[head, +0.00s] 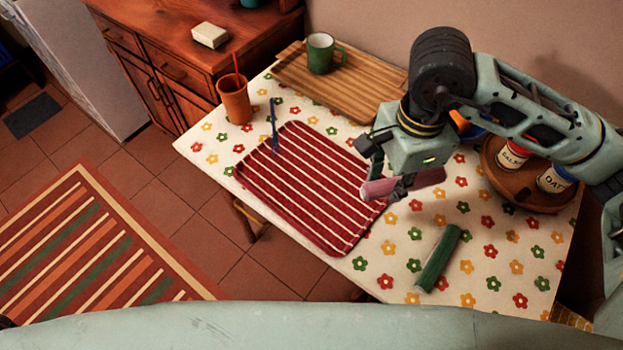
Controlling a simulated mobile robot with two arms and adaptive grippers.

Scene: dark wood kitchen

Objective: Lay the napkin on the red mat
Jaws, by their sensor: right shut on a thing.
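The red mat (290,205) with white stripes lies on the flowered tablecloth, left of the table's middle. My right gripper (403,187) is shut on a pink roll, which looks like the napkin (431,177). It holds the napkin near the mat's right edge in the picture. The gripper's fingers cover the middle of the napkin. The napkin appears raised off the table, but its exact height is hard to tell. My left gripper is not in view.
A blue utensil (274,128) is at the mat's upper left edge, near an orange cup (235,100) with a straw. A green roll (438,258) lies at right front. A wooden board (290,72) with a green mug (320,53) and a round tray (502,184) with jars stand behind.

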